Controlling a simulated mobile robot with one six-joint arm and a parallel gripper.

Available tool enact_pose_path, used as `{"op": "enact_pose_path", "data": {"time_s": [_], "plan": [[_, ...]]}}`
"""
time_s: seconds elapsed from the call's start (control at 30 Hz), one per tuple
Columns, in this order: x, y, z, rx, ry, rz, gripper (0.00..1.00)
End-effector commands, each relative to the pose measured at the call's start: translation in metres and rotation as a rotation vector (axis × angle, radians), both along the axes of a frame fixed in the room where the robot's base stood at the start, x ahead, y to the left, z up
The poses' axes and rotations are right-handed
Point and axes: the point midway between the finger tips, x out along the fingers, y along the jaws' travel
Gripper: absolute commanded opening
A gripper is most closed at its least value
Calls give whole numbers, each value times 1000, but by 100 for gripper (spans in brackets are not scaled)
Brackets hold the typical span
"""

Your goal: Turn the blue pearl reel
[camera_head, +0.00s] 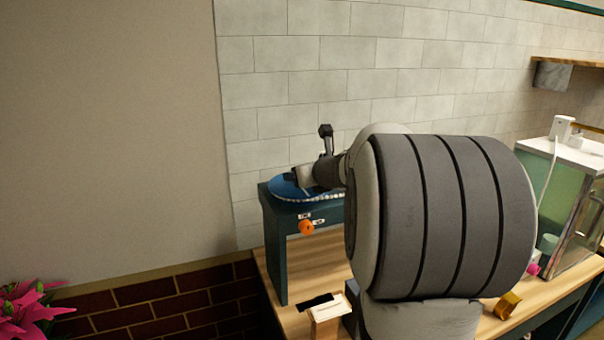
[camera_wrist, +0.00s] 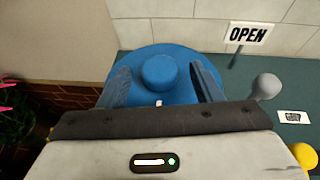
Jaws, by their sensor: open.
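The blue pearl reel (camera_head: 288,187) is a flat blue disc with a row of pearls along its rim, on top of a dark teal stand (camera_head: 279,240). In the wrist view the reel (camera_wrist: 160,52) has a round raised blue knob (camera_wrist: 159,72) in its middle. My gripper (camera_wrist: 163,80) is open above the reel, with one finger on each side of the knob. The fingers look apart from the knob. In the head view my arm hides the right part of the reel, and my gripper (camera_head: 305,178) shows only partly.
An "OPEN" sign (camera_wrist: 248,36) stands behind the reel, and a grey ball-topped lever (camera_wrist: 266,86) is to its right. An orange knob (camera_head: 306,227) is on the stand's front. A glass case (camera_head: 575,200) stands right. Pink flowers (camera_head: 28,308) are at lower left.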

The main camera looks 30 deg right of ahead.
Motion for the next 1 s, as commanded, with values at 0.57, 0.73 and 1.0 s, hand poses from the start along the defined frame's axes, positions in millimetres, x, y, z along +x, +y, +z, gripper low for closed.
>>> {"op": "enact_pose_path", "data": {"time_s": [0.57,0.73,1.0], "plan": [[-61,-3,26,-1,-1,-2,59],[-61,-3,26,-1,-1,-2,59],[-61,0,25,-18,3,13,59]]}}
